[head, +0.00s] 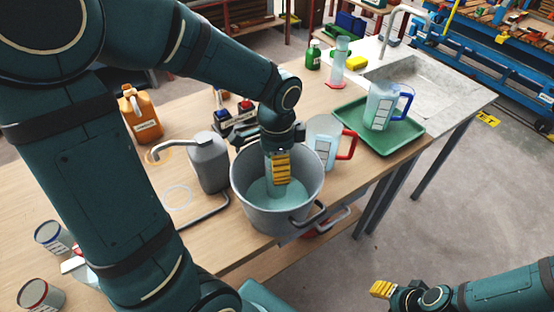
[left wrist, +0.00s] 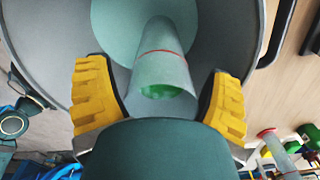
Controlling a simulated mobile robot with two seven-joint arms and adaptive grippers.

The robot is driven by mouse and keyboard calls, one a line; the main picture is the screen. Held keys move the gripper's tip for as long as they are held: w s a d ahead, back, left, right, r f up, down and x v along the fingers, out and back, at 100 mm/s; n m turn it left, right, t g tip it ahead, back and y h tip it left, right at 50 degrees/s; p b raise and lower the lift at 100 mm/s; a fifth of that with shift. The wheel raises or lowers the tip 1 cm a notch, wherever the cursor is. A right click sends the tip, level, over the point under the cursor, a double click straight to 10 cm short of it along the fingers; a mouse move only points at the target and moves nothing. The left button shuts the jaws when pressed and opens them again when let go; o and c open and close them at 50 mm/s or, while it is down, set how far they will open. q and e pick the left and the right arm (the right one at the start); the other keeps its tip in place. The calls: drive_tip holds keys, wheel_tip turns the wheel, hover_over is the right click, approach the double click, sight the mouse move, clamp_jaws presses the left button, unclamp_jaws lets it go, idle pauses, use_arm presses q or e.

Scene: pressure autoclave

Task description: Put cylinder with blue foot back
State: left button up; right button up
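My left gripper (head: 281,168) reaches down into the mouth of the grey bucket (head: 262,215). In the left wrist view its yellow fingers (left wrist: 160,85) stand apart, with a clear cylinder (left wrist: 165,62) between them. Gaps show beside the cylinder, so the fingers do not look closed on it. The cylinder has a red ring mark and green inside; I cannot make out its foot or a blue colour. Another clear cylinder with a red foot (head: 338,65) stands upright near the sink. My right gripper (head: 382,290) is at the lower right, away from the table; its opening cannot be judged.
A red-handled jug (head: 323,145) stands close behind the bucket. A blue-handled jug (head: 382,105) sits on the green tray (head: 410,135). A grey canister (head: 209,163) with a spout is left of the bucket. An orange jug (head: 140,118) stands farther left. The sink (head: 420,78) is at the back right.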

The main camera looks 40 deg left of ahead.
use_arm(q)
wheel_tip(320, 180, up, 12)
drive_tip(key=p, duration=0.3)
drive_tip(key=shift+r, duration=0.25)
drive_tip(key=shift+s+f, duration=0.1)
idle(0.7)
